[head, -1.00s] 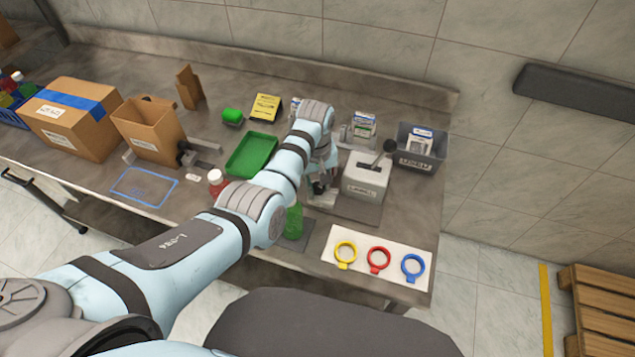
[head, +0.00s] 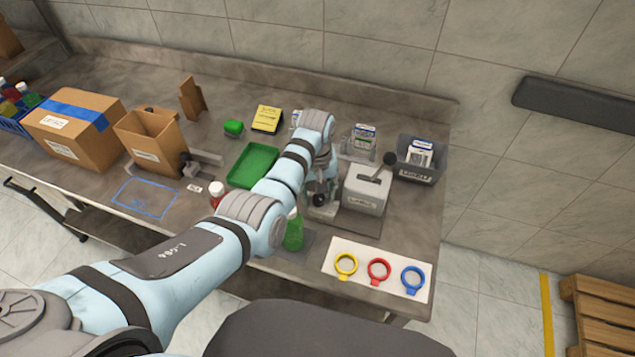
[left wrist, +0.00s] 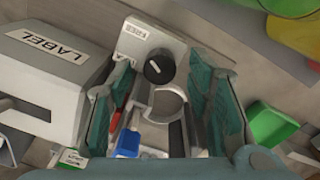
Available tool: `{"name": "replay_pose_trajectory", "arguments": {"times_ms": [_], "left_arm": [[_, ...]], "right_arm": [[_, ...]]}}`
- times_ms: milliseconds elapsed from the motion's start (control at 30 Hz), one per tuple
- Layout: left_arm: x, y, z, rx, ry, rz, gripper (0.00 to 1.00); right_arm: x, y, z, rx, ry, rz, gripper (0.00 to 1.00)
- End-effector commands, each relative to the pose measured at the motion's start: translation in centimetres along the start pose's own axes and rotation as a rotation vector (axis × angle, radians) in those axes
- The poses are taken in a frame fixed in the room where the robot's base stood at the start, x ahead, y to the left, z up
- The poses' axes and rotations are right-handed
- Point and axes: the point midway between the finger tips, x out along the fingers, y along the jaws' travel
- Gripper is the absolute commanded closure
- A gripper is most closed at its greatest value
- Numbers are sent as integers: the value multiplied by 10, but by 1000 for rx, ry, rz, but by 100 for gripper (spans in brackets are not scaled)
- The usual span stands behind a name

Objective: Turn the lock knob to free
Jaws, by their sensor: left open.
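The lock knob (left wrist: 158,66) is black and round with a white pointer line, on a grey fixture plate beside a small label (left wrist: 137,30) that seems to read FREE. The pointer is slanted; its exact setting is hard to tell. My left gripper (left wrist: 163,82) is open, its teal fingers on either side of the knob, with no clear contact visible. In the head view my left gripper (head: 322,188) is at the fixture, left of the grey labelled box, and partly hidden by my wrist. My right gripper is not in view.
The grey labelled box (head: 366,196) with a black-knobbed lever (head: 389,159) stands close beside the gripper. A green bottle (head: 293,232), a green tray (head: 246,172) and a white board (head: 339,284) with yellow, red and blue rings are near. A dark bin (head: 433,163) stands behind right.

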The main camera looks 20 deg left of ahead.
Motion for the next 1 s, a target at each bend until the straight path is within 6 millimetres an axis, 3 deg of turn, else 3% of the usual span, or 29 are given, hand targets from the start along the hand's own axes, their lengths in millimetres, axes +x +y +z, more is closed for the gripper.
{"name": "replay_pose_trajectory", "arguments": {"times_ms": [300, 400, 533, 1000], "left_arm": [[-83, 0, -1, 0, 5, 3, 54], [-100, 0, -1, 0, 2, 1, 54], [-109, 0, -1, 0, 1, 1, 54], [-108, 0, -1, 0, 0, 0, 54]], "right_arm": [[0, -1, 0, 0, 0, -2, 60], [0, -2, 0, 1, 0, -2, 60], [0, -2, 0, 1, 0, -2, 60], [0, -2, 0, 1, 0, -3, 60]]}}
